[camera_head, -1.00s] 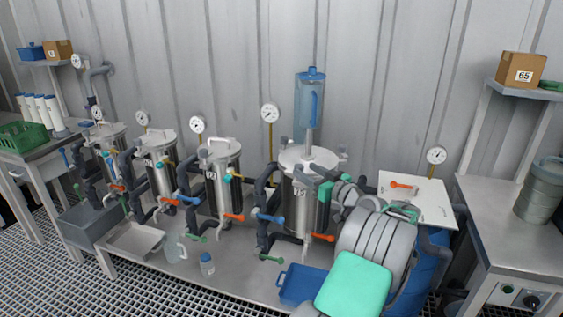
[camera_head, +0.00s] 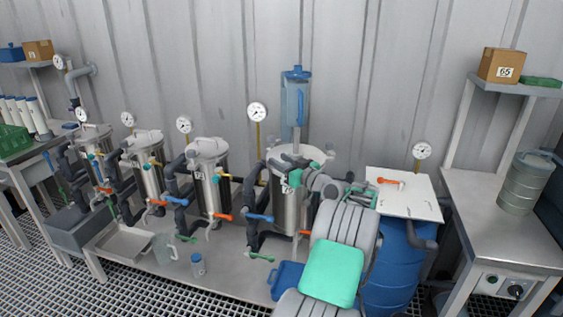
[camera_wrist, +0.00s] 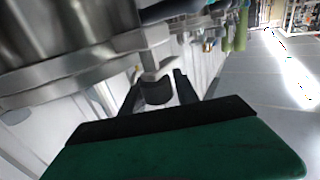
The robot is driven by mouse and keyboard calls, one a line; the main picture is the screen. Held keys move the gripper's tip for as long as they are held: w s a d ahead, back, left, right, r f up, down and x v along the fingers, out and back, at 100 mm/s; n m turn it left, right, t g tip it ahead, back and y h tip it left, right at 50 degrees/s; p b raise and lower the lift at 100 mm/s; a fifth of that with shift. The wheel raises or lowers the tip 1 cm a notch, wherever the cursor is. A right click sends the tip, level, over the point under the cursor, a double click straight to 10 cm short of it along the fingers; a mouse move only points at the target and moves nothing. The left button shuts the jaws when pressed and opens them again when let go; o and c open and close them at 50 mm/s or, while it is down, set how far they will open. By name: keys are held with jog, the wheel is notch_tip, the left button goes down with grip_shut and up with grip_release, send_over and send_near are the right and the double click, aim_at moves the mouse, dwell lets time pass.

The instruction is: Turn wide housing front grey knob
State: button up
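The wide housing (camera_head: 286,210) is the broad steel vessel with a blue filter cup above its lid, right of the narrower vessels. My gripper (camera_head: 292,178) is at the upper front of it and my arm hides part of its lid. In the wrist view the steel body and rim of a vessel (camera_wrist: 60,74) fill the upper left. A light grey knob-like piece (camera_wrist: 151,66) stands at the rim, just beyond my fingertips. My gripper's two dark fingers (camera_wrist: 157,92) are apart, with a dark curved piece showing between them. Whether they touch the knob is unclear.
Blue (camera_head: 258,218), orange and green (camera_head: 262,257) valve handles and dark pipes stick out left of and below the housing. Narrower vessels (camera_head: 213,185) stand to the left. A white board (camera_head: 408,197) on a blue drum (camera_head: 392,265) is at the right.

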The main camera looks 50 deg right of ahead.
grip_shut()
